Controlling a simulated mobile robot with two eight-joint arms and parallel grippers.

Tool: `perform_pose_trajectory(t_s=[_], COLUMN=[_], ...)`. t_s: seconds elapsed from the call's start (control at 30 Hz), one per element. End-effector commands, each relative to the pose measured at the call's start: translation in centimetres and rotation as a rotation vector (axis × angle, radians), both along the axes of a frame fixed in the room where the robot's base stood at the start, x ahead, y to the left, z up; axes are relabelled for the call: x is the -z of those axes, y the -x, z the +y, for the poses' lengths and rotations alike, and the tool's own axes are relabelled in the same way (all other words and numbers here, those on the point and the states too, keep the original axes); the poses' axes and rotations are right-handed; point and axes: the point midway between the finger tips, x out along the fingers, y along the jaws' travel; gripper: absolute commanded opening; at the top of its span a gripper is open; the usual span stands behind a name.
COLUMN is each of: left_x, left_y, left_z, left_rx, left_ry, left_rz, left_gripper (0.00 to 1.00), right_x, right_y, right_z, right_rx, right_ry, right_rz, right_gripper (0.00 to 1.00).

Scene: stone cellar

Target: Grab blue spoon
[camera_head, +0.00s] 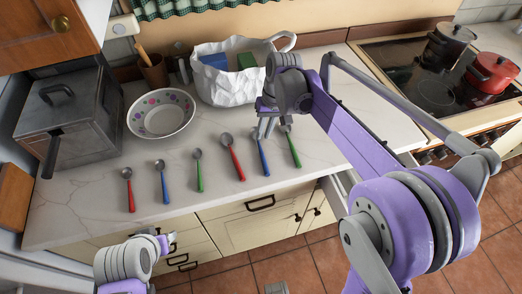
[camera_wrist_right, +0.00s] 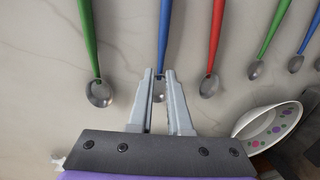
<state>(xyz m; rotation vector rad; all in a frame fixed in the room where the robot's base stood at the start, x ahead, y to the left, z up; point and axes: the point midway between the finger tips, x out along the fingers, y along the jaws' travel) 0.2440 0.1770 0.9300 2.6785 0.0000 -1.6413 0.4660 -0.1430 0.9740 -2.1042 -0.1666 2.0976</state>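Two blue spoons lie on the counter in the head view, one at left (camera_head: 164,188) and one at right (camera_head: 263,160). My right gripper (camera_head: 268,126) is over the bowl end of the right one. In the right wrist view this blue spoon (camera_wrist_right: 164,40) has its bowl showing between the fingertips of my right gripper (camera_wrist_right: 160,74), which stand apart and partly hide the bowl. Its handle points away from the gripper. My left gripper (camera_head: 170,243) is low in front of the counter, away from the spoons; its finger opening is unclear.
A red spoon (camera_head: 234,160) and a green spoon (camera_head: 293,150) flank the right blue spoon closely. Another green spoon (camera_head: 199,175) and red spoon (camera_head: 129,192) lie further left. A bowl (camera_head: 138,128) and a white bag (camera_head: 230,90) stand behind.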

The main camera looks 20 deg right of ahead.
Motion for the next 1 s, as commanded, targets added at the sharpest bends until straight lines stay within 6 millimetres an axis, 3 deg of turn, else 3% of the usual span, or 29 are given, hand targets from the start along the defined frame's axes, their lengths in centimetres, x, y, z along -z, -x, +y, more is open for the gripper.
perform_pose_trajectory(t_s=[0.13,0.3,0.53,0.63,1.0], left_x=[-0.1,0.0,0.0,0.0,0.0], left_y=[0.0,0.0,0.0,0.0,0.0], left_z=[0.0,0.0,0.0,0.0,0.0], left_rx=[0.0,0.0,0.0,0.0,0.0], left_ry=[0.0,0.0,0.0,0.0,0.0], left_rz=[-0.001,0.0,0.0,0.0,0.0], left_gripper=[0.5,0.5,0.5,0.5,0.5], right_x=[2.3,3.9,4.0,4.0,4.0], right_y=[0.4,0.3,0.3,0.3,0.3], right_z=[0.6,0.9,0.9,0.9,0.9], right_rx=[0.0,0.001,0.001,0.001,0.001], right_ry=[0.0,0.0,0.0,0.0,0.0], right_rz=[-0.001,-0.001,-0.001,-0.001,-0.001], right_gripper=[0.17,0.17,0.17,0.01,0.0])
